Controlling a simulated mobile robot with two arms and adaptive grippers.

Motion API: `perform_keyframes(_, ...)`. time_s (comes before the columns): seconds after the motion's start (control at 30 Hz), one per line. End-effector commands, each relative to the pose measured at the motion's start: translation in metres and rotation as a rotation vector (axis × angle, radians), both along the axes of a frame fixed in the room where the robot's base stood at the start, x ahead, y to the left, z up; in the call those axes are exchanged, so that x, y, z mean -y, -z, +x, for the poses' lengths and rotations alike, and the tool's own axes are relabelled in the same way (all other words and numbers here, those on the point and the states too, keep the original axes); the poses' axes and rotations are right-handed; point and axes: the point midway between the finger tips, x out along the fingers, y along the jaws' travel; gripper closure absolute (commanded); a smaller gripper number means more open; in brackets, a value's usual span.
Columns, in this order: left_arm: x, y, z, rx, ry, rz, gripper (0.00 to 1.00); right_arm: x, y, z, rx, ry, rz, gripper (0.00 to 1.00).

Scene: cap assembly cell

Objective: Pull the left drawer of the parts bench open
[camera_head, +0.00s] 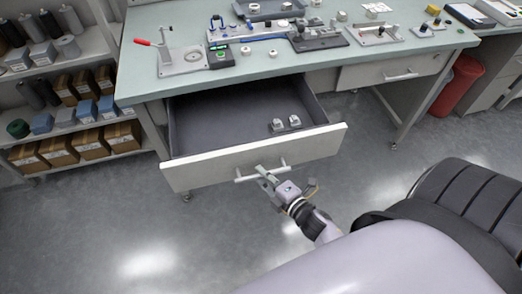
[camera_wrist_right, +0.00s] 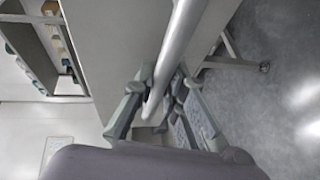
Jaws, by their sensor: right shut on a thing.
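The left drawer (camera_head: 250,158) of the parts bench is pulled well out, and its dark inside shows. Two small grey parts (camera_head: 286,123) lie in it toward the right. My right gripper (camera_head: 265,174) is at the bar handle (camera_head: 243,178) on the drawer's front. In the right wrist view the handle (camera_wrist_right: 178,50) runs between the two fingers (camera_wrist_right: 155,100), and the gripper is shut on it. My left gripper is not in view.
The bench top (camera_head: 150,62) holds fixtures and small parts. A shut right drawer (camera_head: 392,72) is under it. A shelf (camera_head: 95,165) with boxes stands at the left, a red bin (camera_head: 458,84) at the right. The floor before the drawer is clear.

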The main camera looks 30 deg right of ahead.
Motion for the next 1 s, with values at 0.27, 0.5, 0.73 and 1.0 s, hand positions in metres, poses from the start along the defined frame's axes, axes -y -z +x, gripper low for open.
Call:
perform_keyframes(0.27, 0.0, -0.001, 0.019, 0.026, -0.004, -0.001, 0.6, -0.002, 0.0, -0.009, -0.001, 0.004, 0.003, 1.0)
perform_keyframes(0.5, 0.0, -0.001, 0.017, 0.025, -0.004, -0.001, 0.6, -0.002, 0.0, -0.009, -0.001, 0.004, 0.003, 1.0)
perform_keyframes(0.73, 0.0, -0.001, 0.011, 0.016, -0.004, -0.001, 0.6, -0.002, 0.0, -0.009, -0.001, 0.003, 0.002, 0.79)
perform_keyframes(1.0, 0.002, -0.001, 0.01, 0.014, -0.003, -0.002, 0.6, -0.002, 0.0, -0.009, 0.0, 0.001, 0.002, 0.67)
